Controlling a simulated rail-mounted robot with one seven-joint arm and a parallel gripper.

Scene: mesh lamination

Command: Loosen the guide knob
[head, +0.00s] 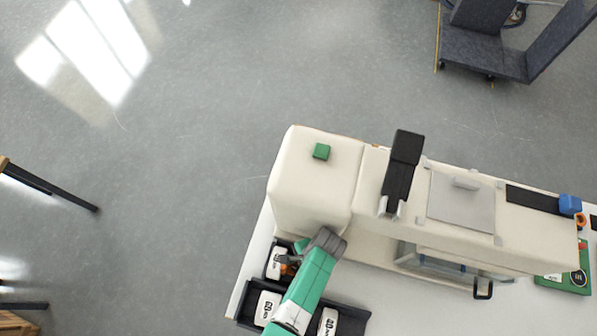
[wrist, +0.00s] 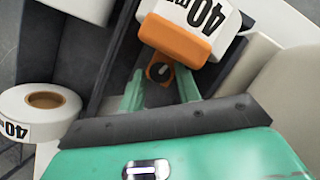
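In the wrist view an orange block (wrist: 178,38) sits against a white roll marked 40 mm (wrist: 205,12). A short orange tab with a dark round centre (wrist: 160,71) sticks out from it; I cannot tell if this is the guide knob. My gripper (wrist: 160,85) has its two green fingers spread, one on each side of the tab, with gaps visible. In the head view my gripper is mostly hidden by my arm, beside a small orange part (head: 287,265) at the left end of the cream machine (head: 310,190).
White rolls or labelled parts (head: 267,306) lie in a dark tray (head: 350,320) on the white table (head: 400,300). Another white roll (wrist: 38,110) shows at the left of the wrist view. The machine's cream housing stands close to my arm. A dark cart (head: 490,45) stands on the floor.

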